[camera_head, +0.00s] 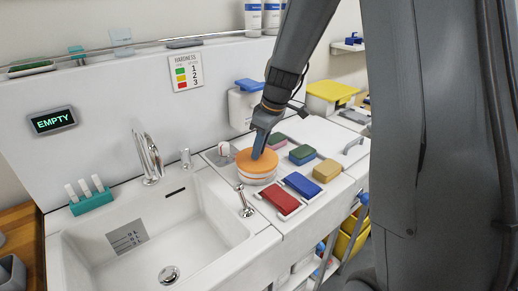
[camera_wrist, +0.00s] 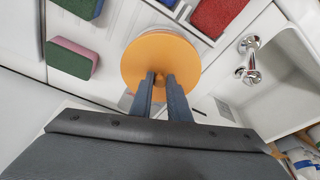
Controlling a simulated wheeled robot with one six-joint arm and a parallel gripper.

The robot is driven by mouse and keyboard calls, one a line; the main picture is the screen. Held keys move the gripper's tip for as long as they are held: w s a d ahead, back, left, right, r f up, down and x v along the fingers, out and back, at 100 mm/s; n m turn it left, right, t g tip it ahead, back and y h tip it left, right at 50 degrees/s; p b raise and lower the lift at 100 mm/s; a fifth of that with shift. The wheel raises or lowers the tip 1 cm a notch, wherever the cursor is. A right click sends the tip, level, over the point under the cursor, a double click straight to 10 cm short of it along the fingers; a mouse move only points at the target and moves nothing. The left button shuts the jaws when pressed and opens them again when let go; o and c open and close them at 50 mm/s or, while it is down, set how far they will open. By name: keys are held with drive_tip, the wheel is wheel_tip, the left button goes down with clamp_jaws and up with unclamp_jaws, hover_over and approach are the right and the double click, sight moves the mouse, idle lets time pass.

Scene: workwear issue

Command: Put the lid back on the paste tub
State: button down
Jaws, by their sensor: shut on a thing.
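The paste tub (camera_head: 256,178) is white with an orange band and stands on the white counter right of the sink. The orange round lid (camera_head: 257,160) sits at the tub's top; I cannot tell whether it is fully seated. My gripper (camera_head: 259,149) points down at the lid and is shut on its small central knob. In the wrist view the lid (camera_wrist: 150,55) fills the middle, with my gripper's fingers (camera_wrist: 160,82) on the knob. The lid hides most of the tub there.
The sink (camera_head: 150,240) and a small tap (camera_head: 245,203) are left and in front. A white dispenser (camera_head: 244,107) hangs behind.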

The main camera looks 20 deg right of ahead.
drive_tip(key=c, duration=1.1)
unclamp_jaws()
drive_tip(key=shift+r+p, duration=2.15)
drive_tip(key=shift+r, duration=1.4)
clamp_jaws()
